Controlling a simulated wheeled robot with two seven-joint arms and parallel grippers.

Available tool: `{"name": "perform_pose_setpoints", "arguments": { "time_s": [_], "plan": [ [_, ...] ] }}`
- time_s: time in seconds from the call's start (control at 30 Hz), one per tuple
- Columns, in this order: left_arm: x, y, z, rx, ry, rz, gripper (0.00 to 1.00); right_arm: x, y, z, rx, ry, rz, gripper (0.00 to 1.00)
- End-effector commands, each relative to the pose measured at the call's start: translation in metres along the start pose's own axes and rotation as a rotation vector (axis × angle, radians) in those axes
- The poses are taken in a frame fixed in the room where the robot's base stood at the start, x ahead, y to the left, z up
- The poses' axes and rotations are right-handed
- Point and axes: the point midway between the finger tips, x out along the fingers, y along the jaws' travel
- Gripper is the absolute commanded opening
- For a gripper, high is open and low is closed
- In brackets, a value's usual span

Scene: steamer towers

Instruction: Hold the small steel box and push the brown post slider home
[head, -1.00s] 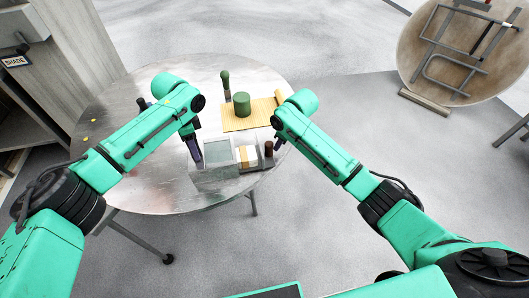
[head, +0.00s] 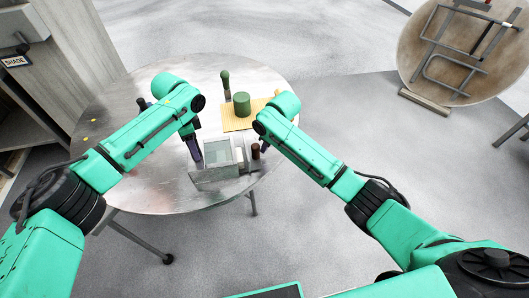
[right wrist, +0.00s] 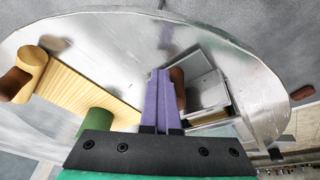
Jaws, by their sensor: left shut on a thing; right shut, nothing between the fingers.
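The small steel box (head: 222,174) stands near the front edge of the round table and also shows in the right wrist view (right wrist: 207,78). My left gripper (head: 196,153) points down at the box's left side and is shut on it. The brown post (head: 255,151) stands upright at the box's right end, close against it. The post also shows in the right wrist view (right wrist: 179,88), right beside the purple fingers of my right gripper (right wrist: 163,98). These fingers are together and empty. In the head view my right arm hides most of them. Whether they touch the post is unclear.
A yellow slatted mat (head: 235,122) lies behind the box, with a green cylinder (head: 242,104) on it. A green-topped bottle-like thing (head: 226,83) stands at its back left. The left part of the metal table (head: 115,150) is mostly clear.

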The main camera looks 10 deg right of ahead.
Motion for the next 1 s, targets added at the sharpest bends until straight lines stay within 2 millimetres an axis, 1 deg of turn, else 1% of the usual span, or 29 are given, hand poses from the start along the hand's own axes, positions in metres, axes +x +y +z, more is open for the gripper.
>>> {"name": "perform_pose_setpoints", "arguments": {
  "time_s": [0.03,0.77,1.0],
  "plan": [
    [0.003,0.001,0.000,0.002,-0.001,0.004,0.00,0.001,-0.003,-0.003,-0.002,0.003,-0.002,0.00],
    [0.002,0.001,0.000,0.001,-0.001,0.003,0.00,0.006,-0.026,-0.025,-0.002,0.002,-0.003,0.00],
    [0.002,0.002,-0.001,0.003,0.000,0.003,0.00,0.006,-0.026,-0.024,-0.003,0.005,-0.006,0.00]
  ]
}}
